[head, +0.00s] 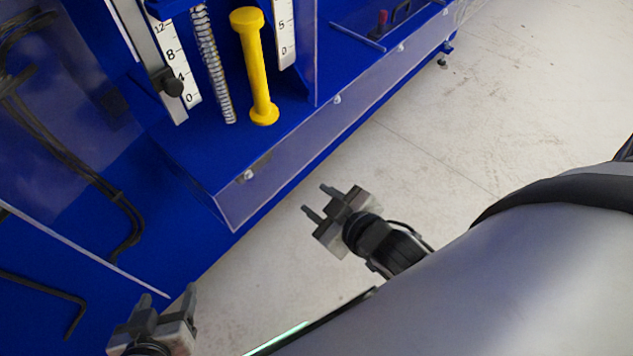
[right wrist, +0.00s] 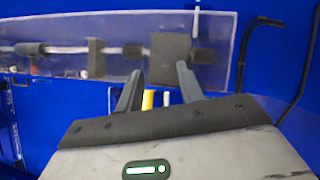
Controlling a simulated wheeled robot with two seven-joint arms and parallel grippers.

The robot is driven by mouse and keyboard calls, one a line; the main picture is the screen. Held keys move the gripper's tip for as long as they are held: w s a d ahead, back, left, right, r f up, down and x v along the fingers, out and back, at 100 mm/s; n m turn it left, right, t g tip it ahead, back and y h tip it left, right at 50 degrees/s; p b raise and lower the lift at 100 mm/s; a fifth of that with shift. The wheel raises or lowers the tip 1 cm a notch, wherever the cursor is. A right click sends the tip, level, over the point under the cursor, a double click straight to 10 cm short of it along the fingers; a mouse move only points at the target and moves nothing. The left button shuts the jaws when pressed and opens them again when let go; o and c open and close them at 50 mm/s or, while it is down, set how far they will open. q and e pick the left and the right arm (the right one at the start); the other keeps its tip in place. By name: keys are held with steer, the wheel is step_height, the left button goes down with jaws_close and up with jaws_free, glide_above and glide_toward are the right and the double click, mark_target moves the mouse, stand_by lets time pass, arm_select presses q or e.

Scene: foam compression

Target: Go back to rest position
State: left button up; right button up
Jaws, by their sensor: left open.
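My left gripper (head: 167,296) is at the bottom left of the head view, its two fingers apart and nothing between them. My right gripper (head: 316,199) is near the middle of the head view, in front of the blue machine's edge and over the pale floor. Its fingers are spread and empty. The right wrist view shows the same two fingers (right wrist: 158,70) apart, pointing at the blue machine. Neither gripper touches anything that I can see.
The blue machine (head: 190,150) fills the left and top. It carries a yellow spool-shaped post (head: 256,70), a metal spring (head: 211,65), white scales and a clear front panel (head: 300,135). Black cables (head: 75,165) are at the left. The pale floor (head: 470,120) is clear.

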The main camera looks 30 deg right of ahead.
steer(key=s+a+f+m+g+y, duration=0.1)
steer(key=s+a+f+m, duration=0.1)
steer(key=s, duration=0.1)
steer(key=shift+a+f+m+g, duration=0.3)
steer(key=shift+m, duration=0.1)
stand_by(1.0)
